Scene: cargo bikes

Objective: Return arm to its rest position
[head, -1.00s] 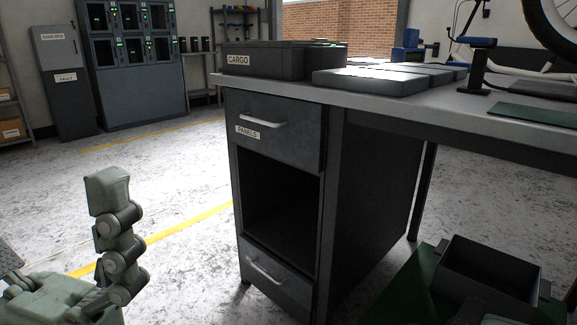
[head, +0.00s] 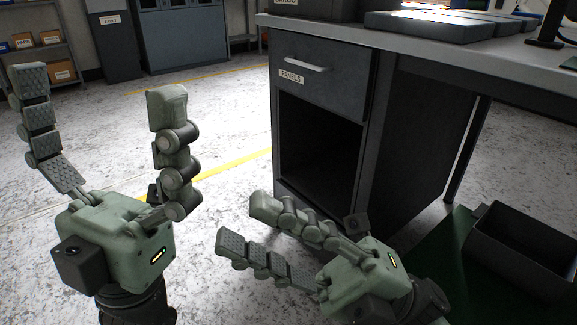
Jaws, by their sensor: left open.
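My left gripper (head: 98,95) is at the left of the head view, green-grey with jointed fingers pointing up. Its fingers are wide apart with nothing between them. My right gripper (head: 248,225) is at the lower middle, in front of the dark desk cabinet (head: 372,135). Its fingers point left, with a gap between them and nothing held. Most of both arms is outside the view.
The cabinet has a shut drawer labelled PANELS (head: 291,77) and an open dark compartment below. A black bin (head: 525,245) stands on a green surface at lower right. Flat grey cases (head: 440,25) lie on the desktop. The floor at left is clear.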

